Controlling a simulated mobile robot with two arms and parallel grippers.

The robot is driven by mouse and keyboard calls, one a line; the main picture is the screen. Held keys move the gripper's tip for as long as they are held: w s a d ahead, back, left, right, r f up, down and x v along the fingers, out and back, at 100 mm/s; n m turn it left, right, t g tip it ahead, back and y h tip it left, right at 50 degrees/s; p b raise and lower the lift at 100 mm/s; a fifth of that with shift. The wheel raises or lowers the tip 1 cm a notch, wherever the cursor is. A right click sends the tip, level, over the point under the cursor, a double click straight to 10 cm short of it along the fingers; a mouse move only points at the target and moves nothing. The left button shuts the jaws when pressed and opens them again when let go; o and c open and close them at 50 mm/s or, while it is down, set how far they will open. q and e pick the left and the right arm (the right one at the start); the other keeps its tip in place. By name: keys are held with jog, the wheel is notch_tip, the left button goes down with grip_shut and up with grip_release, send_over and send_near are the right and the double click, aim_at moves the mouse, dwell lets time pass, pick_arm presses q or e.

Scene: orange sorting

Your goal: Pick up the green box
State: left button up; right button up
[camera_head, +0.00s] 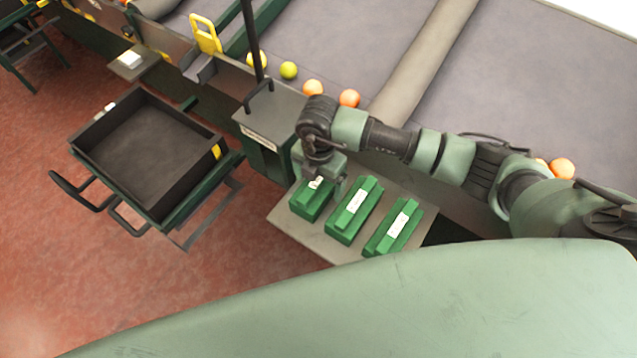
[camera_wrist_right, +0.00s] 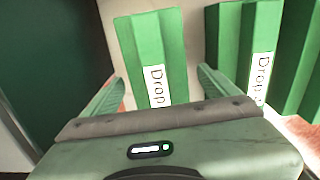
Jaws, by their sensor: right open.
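Three green boxes with white labels stand in a row on a grey shelf (camera_head: 290,228). They are the left box (camera_head: 306,207), the middle box (camera_head: 352,212) and the right box (camera_head: 392,230). My right gripper (camera_head: 318,184) is over the left box and partly hides it. In the right wrist view my right gripper (camera_wrist_right: 158,92) is open, with its two fingers spread to either side of one green box (camera_wrist_right: 152,45). That box's label reads "Drop". A second green box (camera_wrist_right: 238,50) stands to the right of the fingers. My left gripper is not in view.
A dark, empty tray (camera_head: 150,150) on a green cart stands at the left. Oranges (camera_head: 350,98) and a yellow-green fruit (camera_head: 289,70) lie along the conveyor's (camera_head: 330,40) edge. A dark green post with a cabinet (camera_head: 262,140) stands just left of the shelf. Red floor is open at lower left.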

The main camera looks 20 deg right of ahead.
jog(key=shift+f, duration=1.1)
jog(key=shift+w+f, duration=0.1)
jog(key=shift+f, duration=0.05)
jog(key=c, duration=1.8)
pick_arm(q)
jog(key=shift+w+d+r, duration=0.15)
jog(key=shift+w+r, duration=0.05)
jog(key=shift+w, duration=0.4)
